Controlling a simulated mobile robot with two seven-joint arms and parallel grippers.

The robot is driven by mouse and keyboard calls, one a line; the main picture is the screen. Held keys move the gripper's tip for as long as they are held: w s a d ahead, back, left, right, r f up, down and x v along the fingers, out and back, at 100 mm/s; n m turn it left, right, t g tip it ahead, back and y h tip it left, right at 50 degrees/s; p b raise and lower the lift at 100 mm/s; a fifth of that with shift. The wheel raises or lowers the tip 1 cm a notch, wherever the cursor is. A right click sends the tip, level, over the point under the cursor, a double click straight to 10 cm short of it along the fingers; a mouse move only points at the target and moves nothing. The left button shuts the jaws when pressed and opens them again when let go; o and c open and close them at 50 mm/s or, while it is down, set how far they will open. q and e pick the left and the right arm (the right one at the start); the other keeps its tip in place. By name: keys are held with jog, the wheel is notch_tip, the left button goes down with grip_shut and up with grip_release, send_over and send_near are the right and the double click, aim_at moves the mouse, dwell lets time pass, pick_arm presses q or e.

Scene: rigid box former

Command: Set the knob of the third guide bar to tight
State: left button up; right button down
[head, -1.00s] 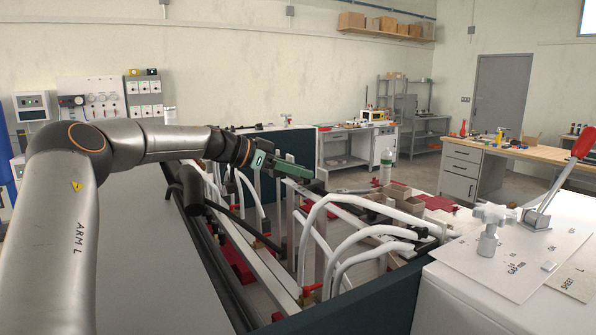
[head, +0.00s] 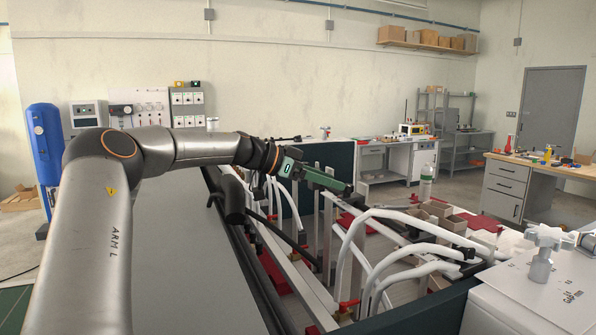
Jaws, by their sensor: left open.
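The box former (head: 420,312) has several white curved guide bars (head: 405,216) over its open frame. Small red parts, one of them a red knob or lever (head: 347,304), sit at the feet of the bars. I cannot tell which bar is the third, or how its knob is set. My left gripper (head: 346,187), with green fingers, reaches in from the left above the frame, behind the nearest bars in the picture. It is open, and nothing shows between its fingers. My right gripper is not in view.
Black rods (head: 233,200) run along the frame's left side. A bottle (head: 426,183) and brown boxes (head: 436,209) stand beyond the bars.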

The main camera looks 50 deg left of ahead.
pick_arm(q)
jog(key=b+v, duration=0.1)
jog(key=v, duration=0.8)
jog(key=shift+s, duration=0.25)
jog(key=shift+a, duration=0.15)
